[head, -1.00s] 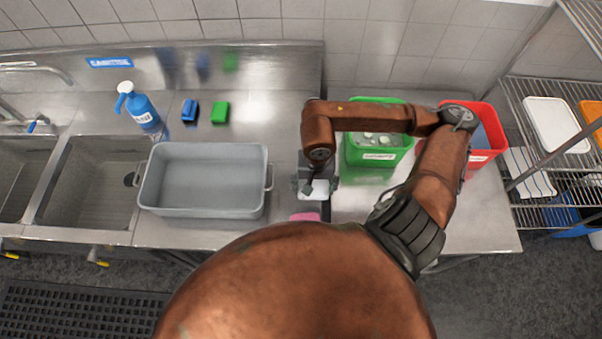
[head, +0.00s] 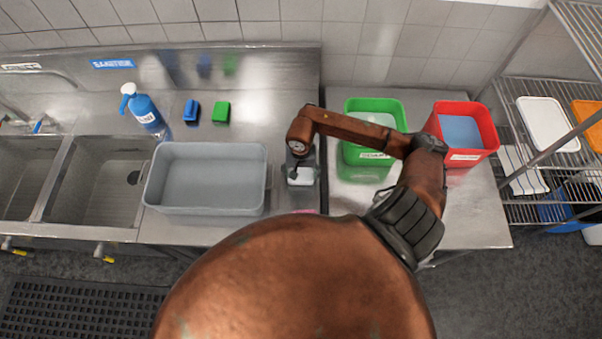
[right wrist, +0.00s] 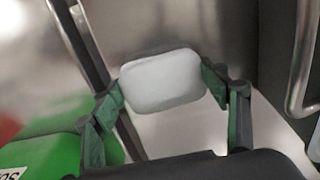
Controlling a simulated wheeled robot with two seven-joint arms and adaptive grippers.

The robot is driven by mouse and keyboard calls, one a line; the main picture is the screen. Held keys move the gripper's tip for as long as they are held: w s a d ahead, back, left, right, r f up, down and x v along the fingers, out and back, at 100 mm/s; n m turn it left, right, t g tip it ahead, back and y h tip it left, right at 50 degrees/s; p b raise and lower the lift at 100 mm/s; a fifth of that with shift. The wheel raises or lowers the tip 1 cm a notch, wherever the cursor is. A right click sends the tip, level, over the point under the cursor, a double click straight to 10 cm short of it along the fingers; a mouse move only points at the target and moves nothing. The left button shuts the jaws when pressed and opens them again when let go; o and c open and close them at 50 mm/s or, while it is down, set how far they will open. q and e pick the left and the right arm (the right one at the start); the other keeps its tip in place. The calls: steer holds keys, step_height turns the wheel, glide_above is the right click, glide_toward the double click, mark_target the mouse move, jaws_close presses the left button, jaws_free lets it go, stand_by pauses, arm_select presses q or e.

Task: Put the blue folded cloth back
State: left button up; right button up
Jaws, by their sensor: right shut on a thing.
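My right gripper (head: 301,176) is shut on a white rounded block (right wrist: 162,80), held between its two green-padded fingers in the right wrist view. In the head view it is over the steel counter, between the grey tub and the green bucket. A small blue item (head: 191,110) lies on the counter beside the spray bottle; I cannot tell whether it is the folded cloth. Blue material, perhaps liquid, also shows inside the red bucket (head: 483,113). My left gripper is not in view.
A grey tub (head: 268,180) stands left of the gripper. A green bucket (head: 376,102), a blue spray bottle (head: 143,107) and a green block (head: 221,112) stand on the counter. A wire rack (head: 525,193) with a striped cloth (head: 522,168) is at right. Sinks are at left.

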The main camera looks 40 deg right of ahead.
mark_target(301, 176)
steer(key=shift+f, duration=0.2)
steer(key=o, duration=1.1)
steer(key=shift+r, duration=0.1)
steer(key=shift+r, duration=0.15)
steer(key=shift+w+d+r, duration=0.1)
steer(key=shift+r, duration=0.25)
step_height(301, 176, up, 11)
steer(key=b, duration=0.2)
steer(key=shift+r+b, duration=0.15)
steer(key=shift+b, duration=0.25)
